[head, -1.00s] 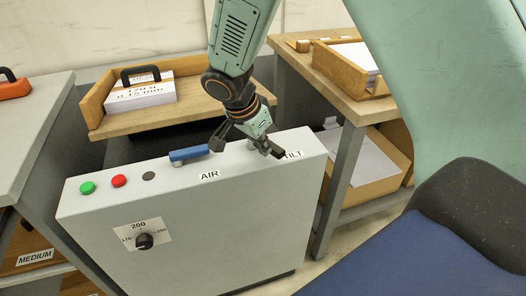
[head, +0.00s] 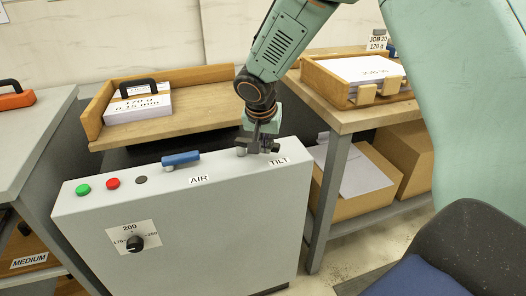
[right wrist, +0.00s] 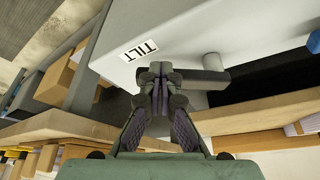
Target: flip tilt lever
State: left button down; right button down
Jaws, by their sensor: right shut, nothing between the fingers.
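The grey console (head: 200,230) has a TILT label (head: 279,161) near the right end of its top edge. The dark grey tilt lever (right wrist: 208,79) lies across the picture just behind my fingertips in the right wrist view, beside a pale round post. My right gripper (head: 261,146) is shut and empty. It points down at the console top by the TILT label, and its fingertips (right wrist: 160,78) overlap one end of the lever. I cannot tell whether they touch it. In the head view the gripper hides part of the lever. My left gripper is out of view.
A blue lever (head: 181,159) by the AIR label, a green button (head: 83,190) and a red button (head: 113,183) sit left along the console top. A wooden tray (head: 195,87) stands behind. A wooden table (head: 345,118) with a paper tray is at the right.

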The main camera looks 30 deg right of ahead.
jog(key=shift+w+d+n, duration=0.15)
jog(key=shift+d+n, duration=0.3)
jog(key=shift+n, duration=0.05)
jog(key=n, duration=0.1)
jog(key=w+d+n+y+p, duration=0.1)
jog(key=shift+w+n+t, duration=0.25)
jog(key=shift+n+t, duration=0.05)
jog(key=shift+t, duration=0.1)
jog(key=shift+w+d+p, duration=0.3)
jog(key=shift+d, duration=0.25)
jog(key=shift+w+d, duration=0.25)
jog(key=shift+w, duration=0.2)
jog(key=shift+p, duration=0.3)
jog(key=shift+d, duration=0.1)
jog(key=shift+s, duration=0.1)
